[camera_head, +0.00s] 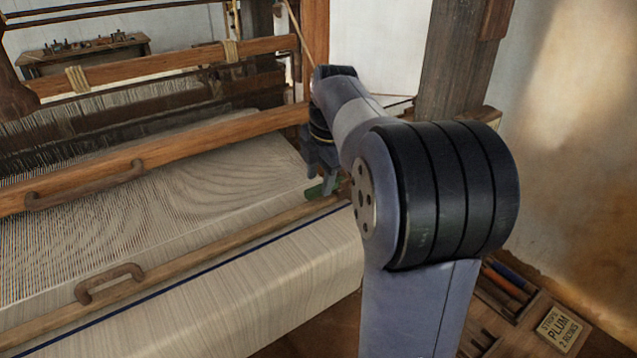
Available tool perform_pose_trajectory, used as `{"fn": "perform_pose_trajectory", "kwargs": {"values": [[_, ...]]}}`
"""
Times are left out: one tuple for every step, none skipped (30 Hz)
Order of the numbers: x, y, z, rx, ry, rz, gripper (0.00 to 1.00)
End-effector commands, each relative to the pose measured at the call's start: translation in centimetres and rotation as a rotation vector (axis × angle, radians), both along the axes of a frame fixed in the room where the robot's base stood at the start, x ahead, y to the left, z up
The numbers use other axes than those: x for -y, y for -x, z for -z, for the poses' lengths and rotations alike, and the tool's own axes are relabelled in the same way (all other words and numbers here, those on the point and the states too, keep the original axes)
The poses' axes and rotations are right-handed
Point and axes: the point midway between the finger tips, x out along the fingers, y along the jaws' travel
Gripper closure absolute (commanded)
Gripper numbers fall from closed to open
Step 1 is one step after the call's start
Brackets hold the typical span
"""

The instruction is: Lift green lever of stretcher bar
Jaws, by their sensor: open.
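The green lever (318,190) shows as a small green piece at the right edge of the woven cloth, by the right end of a wooden bar (215,242) lying across the cloth. This bar looks like the stretcher bar; it has a brown handle (110,279) towards its left part. My gripper (322,180) points down right at the green lever, with its jaws open. My fingers and arm hide part of the lever and the bar's right end. I cannot tell whether a finger touches the lever.
A thicker wooden beam (200,152) with a handle crosses the loom behind the bar. A dark post (453,65) stands to the right behind my arm. A wooden tray (507,290) with coloured sticks and a sign (558,329) sits low at the right.

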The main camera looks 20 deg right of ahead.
Motion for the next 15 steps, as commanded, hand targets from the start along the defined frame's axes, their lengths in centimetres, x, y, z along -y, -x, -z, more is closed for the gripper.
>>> {"fn": "perform_pose_trajectory", "kwargs": {"values": [[0.0,-0.1,0.7,-0.003,-0.001,0.0,0.6],[-0.1,-0.2,1.0,-0.003,-0.001,0.0,0.6],[-0.1,-0.3,1.4,-0.002,-0.001,0.0,0.6],[-0.1,-0.3,1.6,-0.002,-0.001,0.0,0.6],[-0.1,-0.3,1.8,-0.001,-0.001,0.0,0.6],[-0.1,-0.4,2.0,0.0,0.0,0.0,0.6],[-0.1,-0.4,2.1,0.0,0.0,0.0,0.6],[-0.1,-0.4,2.1,0.0,0.0,0.0,0.6],[-0.1,-0.4,2.2,0.0,0.0,0.0,0.6],[-0.1,-0.4,2.2,0.0,0.0,0.0,0.6],[-0.1,-0.4,2.2,0.0,0.0,0.0,0.6],[-0.1,-0.4,2.2,0.0,0.0,0.0,0.6],[-0.1,-0.4,2.2,0.0,0.0,0.0,0.6],[-0.1,-0.4,2.2,0.0,0.0,0.0,0.6],[-0.1,-0.4,2.2,0.0,0.0,0.0,0.6]]}}
